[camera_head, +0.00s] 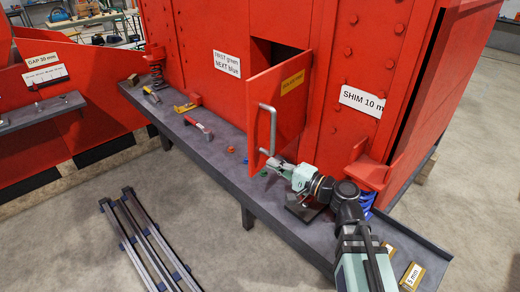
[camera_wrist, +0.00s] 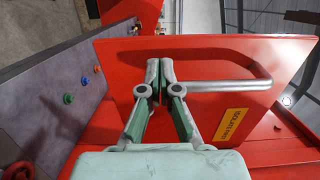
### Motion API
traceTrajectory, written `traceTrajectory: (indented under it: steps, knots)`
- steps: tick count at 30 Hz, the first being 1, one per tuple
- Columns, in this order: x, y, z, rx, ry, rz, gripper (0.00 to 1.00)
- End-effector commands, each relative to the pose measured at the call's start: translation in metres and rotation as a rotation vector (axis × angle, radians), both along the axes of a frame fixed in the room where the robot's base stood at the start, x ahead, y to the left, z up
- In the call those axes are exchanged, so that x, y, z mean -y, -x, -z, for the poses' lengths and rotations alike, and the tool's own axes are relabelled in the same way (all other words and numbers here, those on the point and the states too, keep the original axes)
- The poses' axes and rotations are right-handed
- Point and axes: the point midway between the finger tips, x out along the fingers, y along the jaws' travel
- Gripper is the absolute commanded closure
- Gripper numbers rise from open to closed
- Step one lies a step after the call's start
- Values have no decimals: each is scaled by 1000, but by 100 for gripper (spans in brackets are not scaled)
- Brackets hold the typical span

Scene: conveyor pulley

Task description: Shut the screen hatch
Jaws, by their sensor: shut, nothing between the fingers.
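The screen hatch (camera_head: 290,125) is a red door panel standing open, swung out from the red machine wall, with a dark opening (camera_head: 261,50) behind it. It carries a yellow label (camera_head: 292,83) and a grey metal bar handle (camera_head: 271,130). In the wrist view the hatch (camera_wrist: 205,55) fills the middle, with its handle (camera_wrist: 225,86) running right from beside my fingers. My gripper (camera_head: 272,162) is at the lower end of the handle, by the hatch's lower edge. Its fingertips (camera_wrist: 153,68) are together and empty, close to the panel; whether they touch it I cannot tell.
A long grey shelf (camera_head: 225,155) runs below the hatch, with small coloured rings (camera_wrist: 69,99) on it. A blue spring (camera_head: 366,198) stands beside my arm under a red bracket (camera_head: 368,170). Metal rails (camera_head: 145,240) lie on open floor at the left.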

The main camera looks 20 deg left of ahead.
Motion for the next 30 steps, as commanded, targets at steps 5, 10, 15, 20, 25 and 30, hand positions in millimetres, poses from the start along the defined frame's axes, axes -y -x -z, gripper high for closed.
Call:
traceTrajectory:
  steps: [5,10,15,20,25,30]
  knots:
    - [-31,-12,-3,-1,1,-3,100]
    - [-47,-17,-1,-1,0,-1,100]
    - [-53,-19,0,1,0,1,100]
    - [-53,-19,1,1,0,1,100]
    - [-53,-19,1,1,0,1,100]
    - [-53,-23,2,1,0,20,100]
